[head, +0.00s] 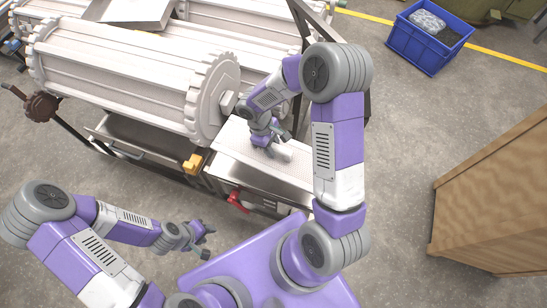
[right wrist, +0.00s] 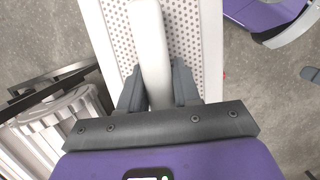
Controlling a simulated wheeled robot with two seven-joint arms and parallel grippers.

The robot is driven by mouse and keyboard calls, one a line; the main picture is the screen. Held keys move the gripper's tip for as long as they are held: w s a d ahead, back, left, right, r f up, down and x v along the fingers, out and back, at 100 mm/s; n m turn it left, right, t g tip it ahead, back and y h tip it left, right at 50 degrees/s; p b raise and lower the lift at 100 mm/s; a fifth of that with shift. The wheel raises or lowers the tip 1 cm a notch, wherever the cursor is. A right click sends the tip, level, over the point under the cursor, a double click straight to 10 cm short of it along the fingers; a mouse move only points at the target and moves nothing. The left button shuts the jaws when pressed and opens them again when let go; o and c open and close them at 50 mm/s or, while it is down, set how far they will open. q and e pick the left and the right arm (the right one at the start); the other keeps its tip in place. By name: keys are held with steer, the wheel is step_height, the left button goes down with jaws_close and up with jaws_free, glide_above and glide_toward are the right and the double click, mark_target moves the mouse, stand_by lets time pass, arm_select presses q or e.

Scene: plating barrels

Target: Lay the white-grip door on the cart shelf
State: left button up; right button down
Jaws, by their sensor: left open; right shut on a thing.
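The white-grip door is a pale perforated panel (head: 230,143) at the right end of the near barrel in the head view. In the right wrist view the door (right wrist: 192,38) runs away under the gripper, with its white bar grip (right wrist: 148,45) along it. My right gripper (head: 274,147) is shut on this grip; its dark fingers (right wrist: 158,88) stand on both sides of it. The door lies over the cart's near right part; I cannot tell if it touches the shelf beneath, which it mostly hides. My left gripper (head: 204,231) is open and empty, left of my purple base.
A ribbed white barrel (head: 130,80) with toothed ends lies left of the door. A yellow block (head: 193,163) and a red handle (head: 237,202) sit along the near frame. A blue bin (head: 405,50) stands at back right, a brown box (head: 490,195) at right. Floor between is clear.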

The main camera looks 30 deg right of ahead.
steer(key=f, duration=0.1)
steer(key=f+n+b, duration=0.1)
steer(key=f, duration=0.1)
steer(key=shift+s+d+f, duration=0.1)
steer(key=shift+s+d, duration=0.1)
steer(key=shift+f+b, duration=3.4)
steer(key=shift+f, duration=0.75)
steer(key=c, duration=0.7)
jaws_free()
steer(key=p+v, duration=0.3)
steer(key=v, duration=0.4)
steer(key=shift+r, duration=0.35)
